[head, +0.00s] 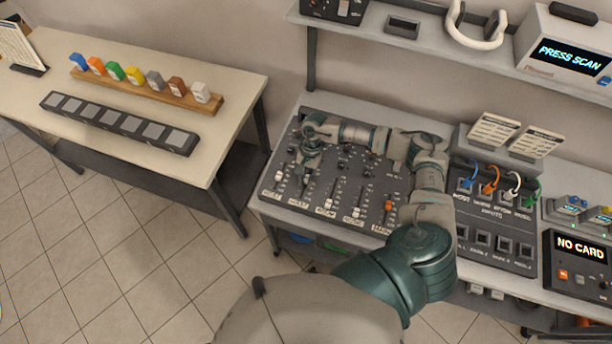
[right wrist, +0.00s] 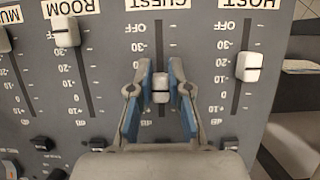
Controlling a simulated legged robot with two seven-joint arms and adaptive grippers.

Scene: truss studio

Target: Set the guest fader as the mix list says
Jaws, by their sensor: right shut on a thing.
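The mixer (head: 345,150) lies on the desk, with several faders and knobs. In the right wrist view its labels are upside down. The guest fader's pale cap (right wrist: 160,82) sits below its GUEST label (right wrist: 165,3), roughly between the -10 and 0 marks; the fingers hide part of the scale. My right gripper (head: 306,172) is shut on this cap, with a finger on either side; it fills the middle of the wrist view (right wrist: 160,90). Two printed cards (head: 495,130) (head: 535,141) stand behind the patch panel; their text is too small to read. My left gripper is out of view.
The host fader cap (right wrist: 249,66) and room fader cap (right wrist: 65,31) flank the guest channel. A patch panel (head: 465,240) with coloured plugs and a NO CARD box (head: 566,283) stand right of the mixer. A separate table (head: 225,85) is at the left.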

